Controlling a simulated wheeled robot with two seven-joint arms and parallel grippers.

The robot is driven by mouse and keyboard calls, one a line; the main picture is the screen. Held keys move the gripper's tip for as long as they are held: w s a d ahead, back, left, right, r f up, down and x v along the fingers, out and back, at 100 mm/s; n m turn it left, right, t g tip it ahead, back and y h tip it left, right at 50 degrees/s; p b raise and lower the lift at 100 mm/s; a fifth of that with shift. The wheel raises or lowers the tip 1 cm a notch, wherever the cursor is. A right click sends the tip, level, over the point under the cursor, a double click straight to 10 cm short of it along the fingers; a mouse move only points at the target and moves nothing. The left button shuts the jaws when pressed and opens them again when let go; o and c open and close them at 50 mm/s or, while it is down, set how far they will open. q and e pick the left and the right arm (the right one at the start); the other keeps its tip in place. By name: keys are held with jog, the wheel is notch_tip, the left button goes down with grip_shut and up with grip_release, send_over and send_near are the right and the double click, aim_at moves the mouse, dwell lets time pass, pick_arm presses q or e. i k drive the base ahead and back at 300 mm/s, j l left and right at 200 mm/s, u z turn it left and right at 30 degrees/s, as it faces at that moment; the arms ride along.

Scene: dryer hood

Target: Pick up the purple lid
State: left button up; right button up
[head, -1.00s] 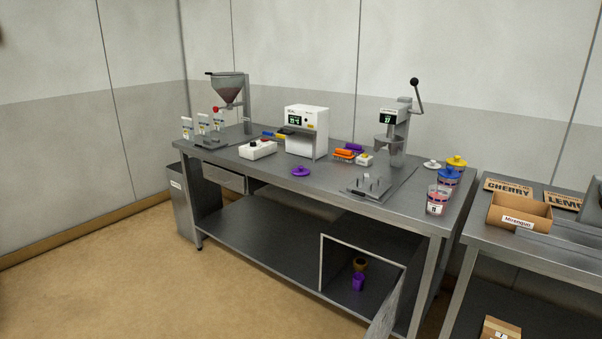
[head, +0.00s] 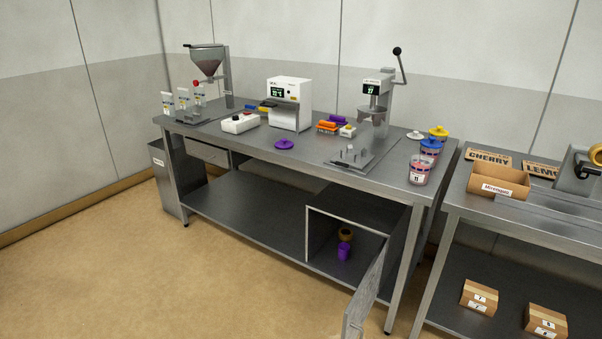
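The purple lid (head: 285,144) is a small round disc with a knob on top. It lies flat on the steel table (head: 250,153) near the front edge, in front of the white machine with a green display (head: 290,103). Nothing covers it. Neither of my grippers shows in the head view.
Jars with coloured lids (head: 421,169) are at the right end. Below, a cabinet door (head: 364,297) hangs open into the floor space. The floor in front is clear.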

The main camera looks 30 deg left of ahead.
aim_at(283, 144)
jog(key=i+j, duration=0.45)
jog(key=j, duration=0.3)
jog(key=i+j, duration=0.25)
jog(key=j, duration=0.1)
